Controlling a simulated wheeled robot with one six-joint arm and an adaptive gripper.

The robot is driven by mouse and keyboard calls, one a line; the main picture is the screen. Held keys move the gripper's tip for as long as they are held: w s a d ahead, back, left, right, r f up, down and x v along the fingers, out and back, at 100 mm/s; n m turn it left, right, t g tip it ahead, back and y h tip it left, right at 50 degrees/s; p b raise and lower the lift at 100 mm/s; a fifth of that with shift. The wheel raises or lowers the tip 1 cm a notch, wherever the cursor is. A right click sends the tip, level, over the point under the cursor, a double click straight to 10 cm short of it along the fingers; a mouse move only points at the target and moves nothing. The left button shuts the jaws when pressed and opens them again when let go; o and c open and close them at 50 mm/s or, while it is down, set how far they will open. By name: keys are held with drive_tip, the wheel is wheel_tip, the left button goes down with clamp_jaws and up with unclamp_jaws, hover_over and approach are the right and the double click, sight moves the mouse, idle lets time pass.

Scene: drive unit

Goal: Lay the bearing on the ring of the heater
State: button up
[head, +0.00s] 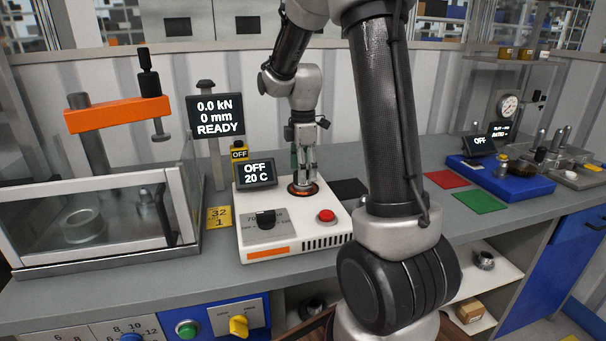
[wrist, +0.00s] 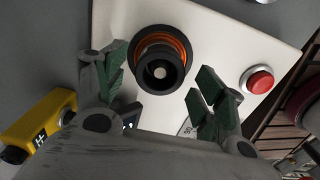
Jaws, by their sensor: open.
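The heater (head: 290,228) is a white box with a black knob, a red button and a display reading OFF, 20 C. Its orange ring (head: 315,190) is on top, under my gripper (head: 303,181). My gripper's green-padded fingers (wrist: 158,85) are open, one on each side of the dark piece, with visible gaps.
A yellow device (wrist: 40,122) stands beside the heater. A press (head: 120,113) with a clear guard is at the left. Black, red (head: 446,179) and green (head: 479,201) mats lie to the right. A blue-based unit (head: 500,178) stands farther right.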

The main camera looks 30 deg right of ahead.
wheel_tip(320, 180, up, 10)
drive_tip(key=s+a+r+m+t, duration=0.1)
drive_tip(key=s+a+m+t, duration=0.1)
drive_tip(key=s+m, duration=0.5)
drive_tip(key=s+a+r+m+t, duration=0.1)
drive_tip(key=s+m, duration=0.6)
drive_tip(key=s, duration=0.9)
drive_tip(key=shift+s+a+m+t, duration=0.4)
drive_tip(key=shift+a+t, duration=0.3)
drive_tip(key=shift+a, duration=0.35)
